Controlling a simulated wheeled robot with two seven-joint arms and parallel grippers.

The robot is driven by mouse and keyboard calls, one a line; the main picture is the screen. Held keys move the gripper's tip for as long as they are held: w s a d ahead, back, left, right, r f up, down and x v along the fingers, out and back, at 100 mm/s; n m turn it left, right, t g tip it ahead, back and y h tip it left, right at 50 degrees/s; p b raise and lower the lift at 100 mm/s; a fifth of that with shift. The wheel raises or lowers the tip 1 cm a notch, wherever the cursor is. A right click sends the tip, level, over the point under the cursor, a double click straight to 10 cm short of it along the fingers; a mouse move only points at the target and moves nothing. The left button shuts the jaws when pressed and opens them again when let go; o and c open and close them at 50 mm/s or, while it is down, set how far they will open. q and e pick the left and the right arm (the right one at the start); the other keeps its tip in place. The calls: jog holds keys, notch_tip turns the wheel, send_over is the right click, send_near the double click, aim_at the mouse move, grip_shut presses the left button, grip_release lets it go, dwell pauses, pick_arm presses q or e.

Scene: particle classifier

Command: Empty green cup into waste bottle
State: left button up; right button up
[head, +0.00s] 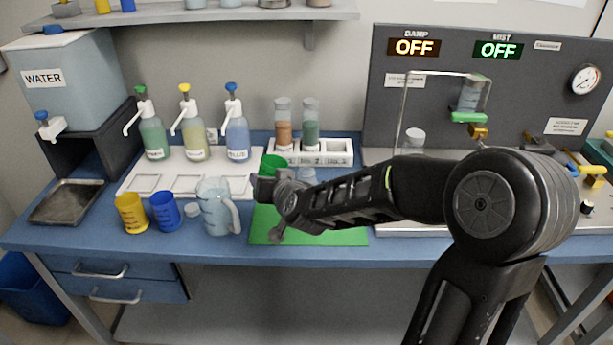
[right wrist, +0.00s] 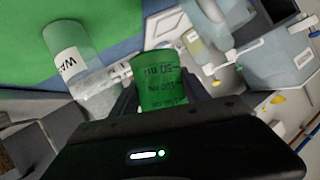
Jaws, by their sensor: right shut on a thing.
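The green cup (head: 273,163) is at my right gripper (head: 264,186), above the back left part of the green mat (head: 340,236). In the right wrist view the green cup (right wrist: 160,78), with dark printed marks, sits between the two fingers of my right gripper (right wrist: 158,92), which is shut on it. I cannot tell how far it is tilted or what is inside. A clear bottle with a label starting "WA" (right wrist: 72,52), apparently the waste bottle, stands beside the cup, apart from it. In the head view a pale bottle (head: 306,175) is mostly hidden behind my arm. My left gripper is not in view.
A clear pitcher (head: 213,207), a blue cup (head: 165,211) and a yellow cup (head: 131,213) stand left of the mat. Pump bottles (head: 236,135) stand behind on a white tray (head: 128,183). A vial rack (head: 335,158) is behind my arm.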

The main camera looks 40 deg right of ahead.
aim_at(273, 162)
jog(key=d+r+m+y+b, duration=0.1)
jog(key=b, duration=0.3)
jog(key=shift+s+r, duration=0.1)
jog(key=shift+r+m+b, duration=0.2)
jog(key=shift+m+b, duration=0.1)
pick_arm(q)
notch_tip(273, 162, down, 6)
pick_arm(e)
jog(key=shift+d+r+b, duration=0.2)
jog(key=shift+d+b, duration=0.05)
jog(key=shift+b, duration=0.05)
jog(key=r+p, duration=0.1)
jog(key=p, duration=0.1)
jog(key=r+p, duration=0.1)
jog(key=p, duration=0.2)
jog(key=shift+d+r+m+y, duration=0.25)
jog(key=shift+d+m+y, duration=0.05)
jog(key=shift+d+m, duration=0.1)
jog(key=p, duration=0.5)
jog(key=shift+s+r+m+t+y, duration=0.2)
jog(key=shift+m+t+y, duration=0.1)
jog(key=shift+m+y, duration=0.1)
jog(key=shift+d+f, duration=0.1)
jog(key=shift+f, duration=0.35)
jog(key=shift+r+m+p, duration=0.15)
jog(key=shift+m+p, duration=0.15)
jog(key=shift+p, duration=0.05)
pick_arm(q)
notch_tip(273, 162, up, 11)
